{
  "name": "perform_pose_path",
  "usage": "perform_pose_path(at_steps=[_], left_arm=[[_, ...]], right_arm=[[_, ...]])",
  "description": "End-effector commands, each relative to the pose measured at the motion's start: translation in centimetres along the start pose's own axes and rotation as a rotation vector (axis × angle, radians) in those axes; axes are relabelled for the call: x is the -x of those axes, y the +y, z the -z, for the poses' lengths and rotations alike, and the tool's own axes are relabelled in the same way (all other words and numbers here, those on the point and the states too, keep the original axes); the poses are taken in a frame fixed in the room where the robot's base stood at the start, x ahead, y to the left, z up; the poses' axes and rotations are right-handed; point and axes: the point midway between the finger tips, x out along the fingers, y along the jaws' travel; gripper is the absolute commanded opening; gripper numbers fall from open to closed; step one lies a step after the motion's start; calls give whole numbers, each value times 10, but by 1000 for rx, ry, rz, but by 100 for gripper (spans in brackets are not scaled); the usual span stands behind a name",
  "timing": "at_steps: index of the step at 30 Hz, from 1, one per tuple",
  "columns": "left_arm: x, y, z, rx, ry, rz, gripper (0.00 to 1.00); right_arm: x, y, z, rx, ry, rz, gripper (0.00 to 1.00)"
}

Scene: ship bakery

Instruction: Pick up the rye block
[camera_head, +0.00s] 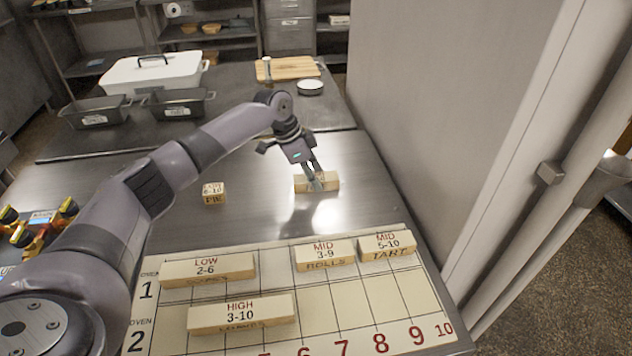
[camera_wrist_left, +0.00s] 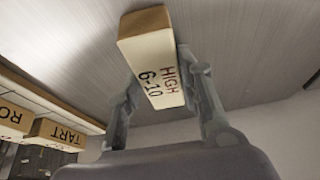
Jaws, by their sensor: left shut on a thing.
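My left gripper (camera_head: 316,178) is shut on a pale wooden block (camera_head: 331,181) on the steel table, beyond the board. In the left wrist view the block (camera_wrist_left: 152,62) sits between the two fingers, its top reading "HIGH 6-10". Its name face is hidden, so I cannot read whether it says rye. I cannot tell whether it touches the table. My right gripper is not in view.
The oven board (camera_head: 345,305) at the front holds blocks marked LOW 2-6 (camera_head: 208,268), HIGH 3-10 (camera_head: 242,312), ROLLS (camera_head: 324,255) and TART (camera_head: 387,246). A PIE block (camera_head: 214,193) stands left. A wall (camera_head: 440,130) bounds the right.

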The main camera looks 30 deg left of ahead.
Motion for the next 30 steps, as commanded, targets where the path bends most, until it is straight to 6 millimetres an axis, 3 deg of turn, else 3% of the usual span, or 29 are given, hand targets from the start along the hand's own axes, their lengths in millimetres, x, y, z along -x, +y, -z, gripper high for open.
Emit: perform_pose_path(at_steps=[9,20,26,30], left_arm=[[0,0,0,0,1,0,3],[6,-1,3,-1,3,2,3],[27,-1,12,-1,4,3,3],[54,-1,24,-2,5,4,3]], right_arm=[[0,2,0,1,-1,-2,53],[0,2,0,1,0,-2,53],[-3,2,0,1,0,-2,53],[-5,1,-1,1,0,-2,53]])
